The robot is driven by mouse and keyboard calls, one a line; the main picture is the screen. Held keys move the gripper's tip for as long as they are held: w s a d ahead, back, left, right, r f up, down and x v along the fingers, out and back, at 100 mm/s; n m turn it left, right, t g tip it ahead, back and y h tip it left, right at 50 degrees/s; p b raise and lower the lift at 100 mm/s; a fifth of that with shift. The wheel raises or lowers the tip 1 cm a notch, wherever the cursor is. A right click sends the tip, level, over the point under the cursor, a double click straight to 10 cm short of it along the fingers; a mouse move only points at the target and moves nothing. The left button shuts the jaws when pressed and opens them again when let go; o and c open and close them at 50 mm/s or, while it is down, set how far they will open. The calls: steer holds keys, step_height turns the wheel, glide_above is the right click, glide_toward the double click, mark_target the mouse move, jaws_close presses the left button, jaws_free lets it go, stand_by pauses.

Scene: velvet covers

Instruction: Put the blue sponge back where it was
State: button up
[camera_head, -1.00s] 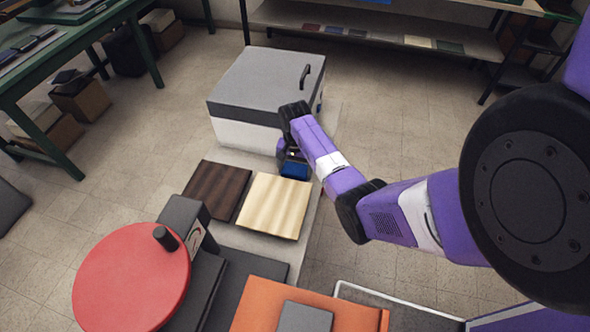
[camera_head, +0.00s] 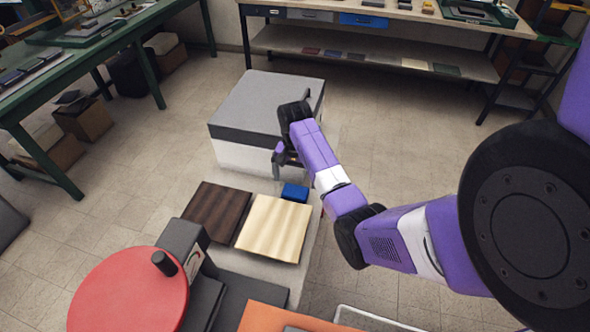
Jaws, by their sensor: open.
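The blue sponge (camera_head: 294,192) is a small blue block. It sits on the light surface just behind the pale wavy board (camera_head: 274,228) and in front of the grey-lidded white box (camera_head: 245,157). My gripper (camera_head: 280,172) hangs just above and slightly left of the sponge, beside the front of the box. It is open and appears apart from the sponge. My forearm hides part of the box's right side.
A dark brown wavy board (camera_head: 216,211) lies left of the pale one. A red disc (camera_head: 130,290) with a black knob stands at front left. An orange slab (camera_head: 270,318) is at the bottom. Green and wooden benches stand behind, with open tiled floor between.

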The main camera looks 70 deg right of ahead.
mark_target(295, 192)
steer(key=shift+r, duration=2.2)
